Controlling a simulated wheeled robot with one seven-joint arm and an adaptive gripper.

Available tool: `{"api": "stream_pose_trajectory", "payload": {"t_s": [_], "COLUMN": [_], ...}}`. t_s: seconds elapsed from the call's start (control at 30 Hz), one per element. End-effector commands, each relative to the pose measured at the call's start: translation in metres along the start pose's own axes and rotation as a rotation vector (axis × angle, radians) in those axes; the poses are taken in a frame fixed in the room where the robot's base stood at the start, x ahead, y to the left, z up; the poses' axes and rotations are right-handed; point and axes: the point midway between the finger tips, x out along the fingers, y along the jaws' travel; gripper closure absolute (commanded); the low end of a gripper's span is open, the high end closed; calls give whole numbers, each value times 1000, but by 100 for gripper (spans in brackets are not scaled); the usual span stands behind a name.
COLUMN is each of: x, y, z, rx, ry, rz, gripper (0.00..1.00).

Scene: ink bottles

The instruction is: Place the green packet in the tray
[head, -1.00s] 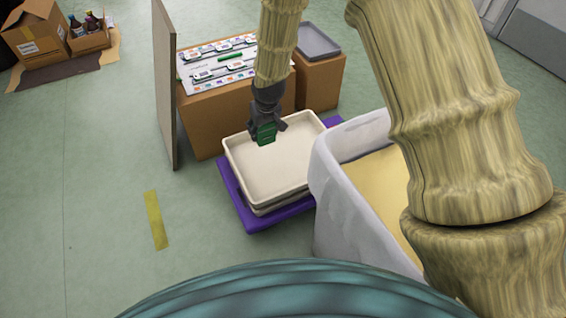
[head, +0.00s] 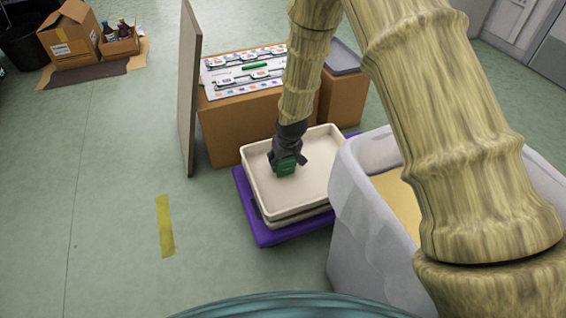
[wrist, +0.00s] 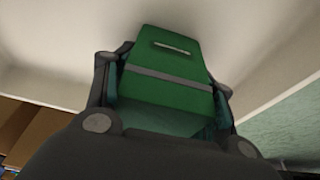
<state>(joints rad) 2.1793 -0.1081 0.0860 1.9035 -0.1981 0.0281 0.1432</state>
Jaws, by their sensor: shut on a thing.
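The green packet (head: 286,165) is between the fingers of my gripper (head: 288,160). In the wrist view the packet (wrist: 168,75) fills the space between the two dark fingers (wrist: 165,95), with a grey band across it and a pale mark near its far end. My gripper is shut on it. The cream tray (head: 310,198) lies under my gripper, and the packet is within its rim, over the left part. The tray's pale inside (wrist: 250,45) shows behind the packet in the wrist view. I cannot tell whether the packet touches the tray floor.
The tray sits stacked on a purple base (head: 262,232). A large grey-white bin (head: 350,235) stands close on its right. Behind are a brown box with a printed board (head: 245,75) and a smaller box with a grey tray (head: 345,57). An upright panel (head: 189,95) stands left.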

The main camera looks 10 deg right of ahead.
Motion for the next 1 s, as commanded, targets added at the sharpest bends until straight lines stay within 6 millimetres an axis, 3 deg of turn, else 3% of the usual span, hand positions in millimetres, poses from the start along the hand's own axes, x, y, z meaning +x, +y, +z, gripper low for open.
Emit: {"api": "stream_pose_trajectory", "payload": {"t_s": [0.27, 0.3, 0.4, 0.83, 1.0], "x": [0, 0, 0, -1, -25], "y": [0, 0, 0, 0, 0], "z": [0, 0, 0, -1, -3], "rx": [0, 0, 0, 1, 1], "ry": [0, 0, 0, 1, 2], "rz": [0, 0, 0, 0, 0], "gripper": [70, 42, 24, 22, 22]}}
